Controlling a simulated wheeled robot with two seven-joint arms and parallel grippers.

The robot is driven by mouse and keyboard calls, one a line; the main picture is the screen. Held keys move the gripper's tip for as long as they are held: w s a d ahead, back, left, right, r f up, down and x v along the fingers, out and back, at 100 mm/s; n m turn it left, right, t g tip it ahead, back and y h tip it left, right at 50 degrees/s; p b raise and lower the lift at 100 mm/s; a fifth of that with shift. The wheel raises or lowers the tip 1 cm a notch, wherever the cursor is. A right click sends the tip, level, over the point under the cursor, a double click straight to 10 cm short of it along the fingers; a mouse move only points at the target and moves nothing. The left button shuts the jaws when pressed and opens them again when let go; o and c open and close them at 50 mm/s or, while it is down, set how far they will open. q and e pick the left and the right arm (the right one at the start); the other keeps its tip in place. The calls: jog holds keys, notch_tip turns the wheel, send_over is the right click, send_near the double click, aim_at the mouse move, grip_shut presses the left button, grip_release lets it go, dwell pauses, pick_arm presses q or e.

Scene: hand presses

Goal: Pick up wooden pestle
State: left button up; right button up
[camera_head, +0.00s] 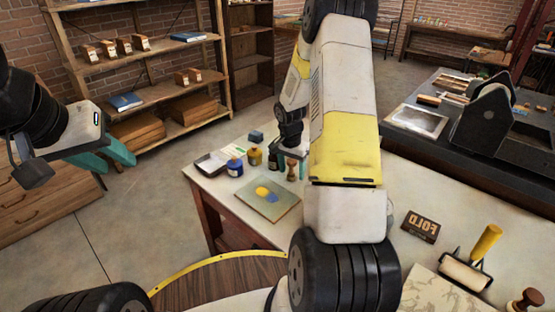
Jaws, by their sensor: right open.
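A small brown turned wooden piece, which looks like the wooden pestle (292,169), stands upright on the pale table (212,190) near its far left part. My right gripper (288,150) points down just above and beside it, partly hidden by my right arm.
A painted board (268,198) lies in front. My right arm hides the table's middle.

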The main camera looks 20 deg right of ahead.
grip_shut()
